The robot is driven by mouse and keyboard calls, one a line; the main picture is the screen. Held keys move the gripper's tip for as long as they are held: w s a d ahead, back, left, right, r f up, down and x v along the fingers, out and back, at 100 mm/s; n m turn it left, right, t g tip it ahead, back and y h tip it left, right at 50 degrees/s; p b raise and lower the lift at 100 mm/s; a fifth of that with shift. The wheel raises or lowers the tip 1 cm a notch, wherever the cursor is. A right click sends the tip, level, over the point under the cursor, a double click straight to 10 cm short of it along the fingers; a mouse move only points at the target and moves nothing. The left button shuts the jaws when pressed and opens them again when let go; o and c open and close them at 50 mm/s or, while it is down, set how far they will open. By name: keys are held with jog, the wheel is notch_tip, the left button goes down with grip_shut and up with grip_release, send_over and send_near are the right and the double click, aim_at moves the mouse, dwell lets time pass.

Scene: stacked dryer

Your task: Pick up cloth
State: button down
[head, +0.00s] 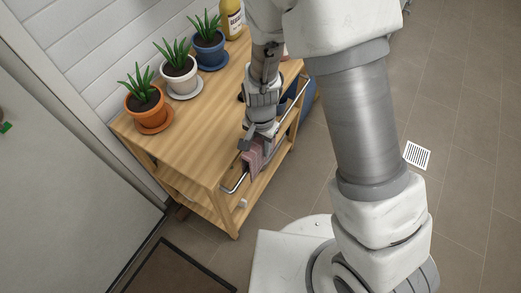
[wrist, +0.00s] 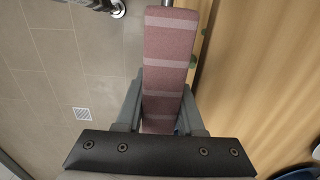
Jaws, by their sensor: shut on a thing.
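The cloth (head: 256,155) is pinkish-mauve with paler stripes. It hangs at the metal rail on the side of the wooden cart. In the wrist view the cloth (wrist: 170,60) runs from the top edge down between the two fingers. My gripper (head: 254,142) is at the cart's edge, and its fingers, seen in the wrist view (wrist: 160,112), are shut on the cloth. The cloth is still at the rail; whether it bears on the rail is hidden.
The wooden cart (head: 185,110) carries several potted plants, including one in an orange pot (head: 147,110), and a yellow bottle (head: 231,18). A metal rail (head: 237,184) runs along its side. A dark mat (head: 178,268) lies in front.

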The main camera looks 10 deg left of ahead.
notch_tip(320, 180, up, 12)
jog(key=p, duration=0.3)
jog(key=shift+f, duration=0.1)
dwell(0.3)
jog(key=shift+f+b, duration=0.5)
jog(key=shift+f, duration=0.5)
jog(key=c, duration=1.1)
grip_release()
grip_shut()
